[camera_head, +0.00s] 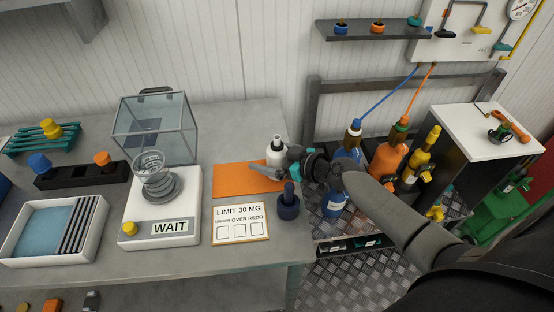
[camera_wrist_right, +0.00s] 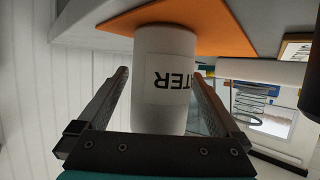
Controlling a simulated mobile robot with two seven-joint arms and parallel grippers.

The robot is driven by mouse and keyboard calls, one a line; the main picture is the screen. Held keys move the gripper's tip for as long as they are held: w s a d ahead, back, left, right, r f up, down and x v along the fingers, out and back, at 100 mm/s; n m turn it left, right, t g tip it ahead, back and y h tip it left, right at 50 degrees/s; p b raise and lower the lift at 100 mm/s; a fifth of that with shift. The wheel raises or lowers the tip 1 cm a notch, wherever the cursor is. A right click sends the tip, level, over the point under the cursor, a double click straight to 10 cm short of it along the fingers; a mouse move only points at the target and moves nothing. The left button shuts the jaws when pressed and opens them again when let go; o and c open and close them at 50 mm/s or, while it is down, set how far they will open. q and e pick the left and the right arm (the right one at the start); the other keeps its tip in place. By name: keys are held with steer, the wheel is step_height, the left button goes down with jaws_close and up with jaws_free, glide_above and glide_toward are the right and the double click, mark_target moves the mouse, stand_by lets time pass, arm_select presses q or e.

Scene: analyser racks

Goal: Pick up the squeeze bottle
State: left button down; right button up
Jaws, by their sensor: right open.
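My left gripper is not in view.
A dark blue knobbed object (camera_head: 288,206) stands close below my right gripper, near the table's right edge. A "LIMIT 30 MG" card (camera_head: 240,224) and a balance with a glass shield (camera_head: 158,205) are to the left. Several coloured bottles stand beyond the table's right edge.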

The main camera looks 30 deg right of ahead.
steer(key=shift+w+a+f, duration=0.1)
steer(key=shift+w, duration=0.1)
steer(key=shift+c, duration=0.2)
steer(key=c, duration=0.9)
steer(key=shift+r, duration=0.2)
steer(key=shift+r+p, duration=0.7)
steer(key=shift+r, duration=0.55)
steer(key=shift+r+p, duration=2.6)
steer(key=shift+r, duration=5.95)
